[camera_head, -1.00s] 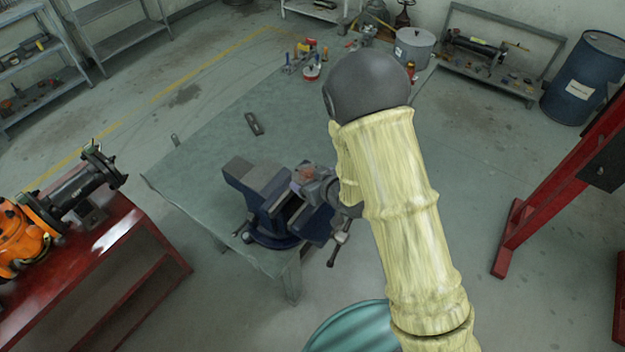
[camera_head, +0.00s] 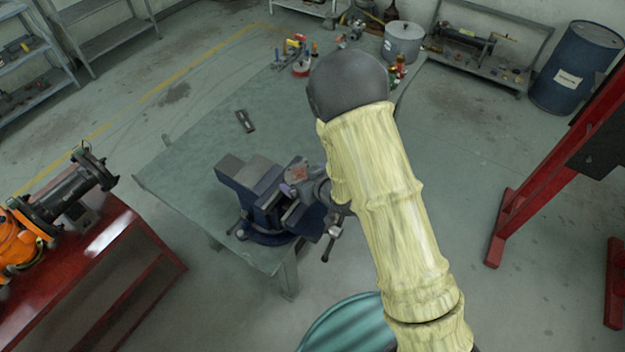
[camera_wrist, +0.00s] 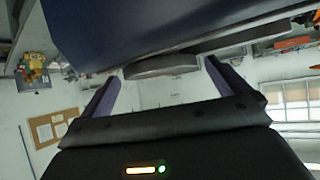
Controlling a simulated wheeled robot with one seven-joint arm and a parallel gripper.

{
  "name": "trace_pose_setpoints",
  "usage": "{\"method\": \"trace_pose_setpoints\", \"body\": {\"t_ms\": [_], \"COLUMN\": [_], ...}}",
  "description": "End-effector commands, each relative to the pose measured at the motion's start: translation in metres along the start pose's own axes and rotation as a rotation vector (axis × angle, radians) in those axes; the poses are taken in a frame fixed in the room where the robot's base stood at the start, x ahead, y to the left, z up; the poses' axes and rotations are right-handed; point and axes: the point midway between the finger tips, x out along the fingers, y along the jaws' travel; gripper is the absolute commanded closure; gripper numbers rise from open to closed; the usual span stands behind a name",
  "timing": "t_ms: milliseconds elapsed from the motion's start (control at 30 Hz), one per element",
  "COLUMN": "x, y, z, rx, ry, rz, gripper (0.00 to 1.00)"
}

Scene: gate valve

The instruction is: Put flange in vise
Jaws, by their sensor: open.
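The blue vise (camera_head: 246,180) stands at the near right corner of the green table, and its dark blue body fills the top of the wrist view (camera_wrist: 130,25). My gripper (camera_head: 290,189) is at the vise's right side, its purple fingers partly hidden. In the wrist view, my gripper (camera_wrist: 160,70) has its fingers wide apart. A round grey disc (camera_wrist: 160,66), probably the flange, shows between the fingertips, close under the blue body. I cannot tell whether the disc touches the vise or the fingers. A rust-topped grey piece (camera_head: 298,171) sits at the vise's right side.
The green table (camera_head: 200,150) bears a small dark tool (camera_head: 244,121) and several small items at its back. A grey pot (camera_head: 403,42) stands at the back. A red bench (camera_head: 95,270) is at left, a red frame (camera_head: 545,165) at right. A teal round object (camera_head: 345,325) is below.

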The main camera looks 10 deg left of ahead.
Motion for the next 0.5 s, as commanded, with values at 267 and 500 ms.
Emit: {"method": "trace_pose_setpoints", "body": {"t_ms": [267, 500], "x": [-0.026, -0.056], "y": [0.001, 0.001], "z": [0.001, 0.000], "rx": [0.002, 0.001], "ry": [0.002, 0.002], "rz": [0.002, 0.002], "gripper": [0.00, 0.00]}}
